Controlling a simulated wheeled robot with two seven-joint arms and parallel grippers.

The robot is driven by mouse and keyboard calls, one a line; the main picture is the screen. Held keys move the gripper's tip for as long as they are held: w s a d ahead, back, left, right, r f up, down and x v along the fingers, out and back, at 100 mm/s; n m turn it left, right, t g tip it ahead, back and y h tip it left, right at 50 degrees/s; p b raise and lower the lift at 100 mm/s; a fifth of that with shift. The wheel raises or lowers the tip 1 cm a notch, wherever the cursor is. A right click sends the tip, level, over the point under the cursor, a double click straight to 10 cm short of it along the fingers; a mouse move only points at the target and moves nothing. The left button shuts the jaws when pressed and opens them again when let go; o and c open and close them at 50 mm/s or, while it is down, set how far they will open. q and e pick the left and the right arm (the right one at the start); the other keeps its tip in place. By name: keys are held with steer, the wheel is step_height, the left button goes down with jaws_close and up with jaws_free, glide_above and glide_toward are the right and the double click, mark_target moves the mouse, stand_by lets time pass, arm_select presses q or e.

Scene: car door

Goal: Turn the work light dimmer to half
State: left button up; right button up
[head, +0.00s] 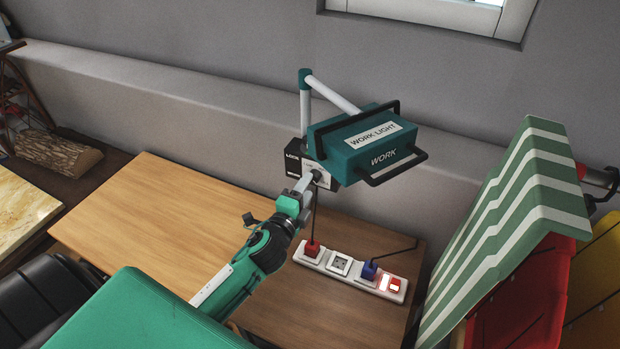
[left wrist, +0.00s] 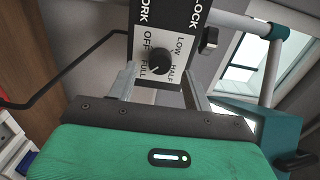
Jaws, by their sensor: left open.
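The teal work light (head: 370,143), labelled WORK LIGHT, is mounted on a white post above the wooden table. Its panel (left wrist: 170,25) carries the black dimmer knob (left wrist: 160,60), with OFF, LOW, HALF and FULL printed around it. The knob's pointer seems to be on the FULL side, but it is small. My left gripper (head: 309,183) is at the panel's front, and it also shows in the left wrist view (left wrist: 159,76). Its fingers are apart, one on each side below the knob, not closed on it. In the head view the gripper partly hides the knob. My right gripper is not in view.
A white power strip (head: 340,268) with red and blue plugs lies on the table (head: 155,215) below the light. A cable hangs down to it. The table's left part is clear.

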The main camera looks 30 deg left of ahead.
arm_select(q)
steer(key=w, duration=0.3)
steer(key=shift+a+p, duration=0.1)
steer(key=shift+p, duration=0.2)
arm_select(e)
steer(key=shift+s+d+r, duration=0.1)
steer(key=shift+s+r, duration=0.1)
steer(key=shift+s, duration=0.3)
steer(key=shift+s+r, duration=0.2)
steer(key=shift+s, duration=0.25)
arm_select(q)
steer(key=shift+c, duration=1.3)
steer(key=c, duration=0.7)
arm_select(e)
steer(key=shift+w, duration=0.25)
arm_select(q)
steer(key=shift+n, duration=0.3)
